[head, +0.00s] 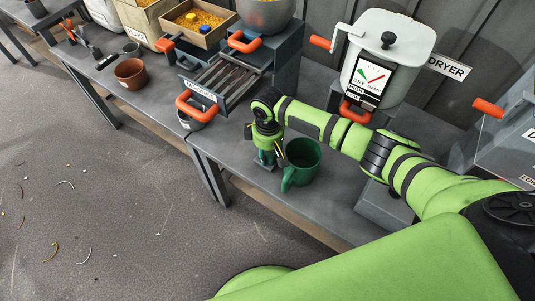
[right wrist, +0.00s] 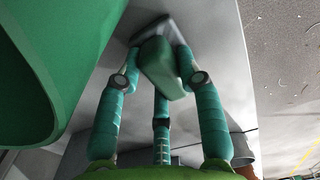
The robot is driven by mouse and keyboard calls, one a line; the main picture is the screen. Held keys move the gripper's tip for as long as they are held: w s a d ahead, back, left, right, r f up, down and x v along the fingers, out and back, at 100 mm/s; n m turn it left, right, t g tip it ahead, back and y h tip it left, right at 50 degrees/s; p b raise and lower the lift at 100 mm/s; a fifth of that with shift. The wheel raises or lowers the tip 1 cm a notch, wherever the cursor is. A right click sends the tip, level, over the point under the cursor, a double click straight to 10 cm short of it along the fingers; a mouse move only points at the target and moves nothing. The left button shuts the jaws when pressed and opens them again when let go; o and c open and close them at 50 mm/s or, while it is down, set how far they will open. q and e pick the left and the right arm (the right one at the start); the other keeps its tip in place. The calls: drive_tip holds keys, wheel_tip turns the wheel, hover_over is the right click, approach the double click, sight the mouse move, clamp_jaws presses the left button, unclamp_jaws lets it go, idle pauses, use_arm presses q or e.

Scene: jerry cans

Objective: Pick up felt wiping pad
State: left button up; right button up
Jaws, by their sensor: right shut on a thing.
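The felt wiping pad shows in the right wrist view as a green grip block (right wrist: 160,66) on a flat grey base. My right gripper (right wrist: 160,82) has its teal fingers closed around the green block, with the grey base beyond the fingertips. In the head view, my right gripper (head: 268,158) points down at the bench, just left of a green mug (head: 303,165). The pad is mostly hidden by the fingers there. I cannot tell whether its base touches the bench. My left gripper is not in view.
The mug stands very close to my right gripper and fills the left of the wrist view. Behind are a grey drawer unit (head: 222,84) with orange handles and a white dryer pot (head: 388,50). A brown pot (head: 131,73) stands farther left. The bench's front edge is close.

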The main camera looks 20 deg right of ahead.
wheel_tip(320, 180, up, 18)
drive_tip(key=shift+p, duration=0.45)
drive_tip(key=shift+o, duration=0.7)
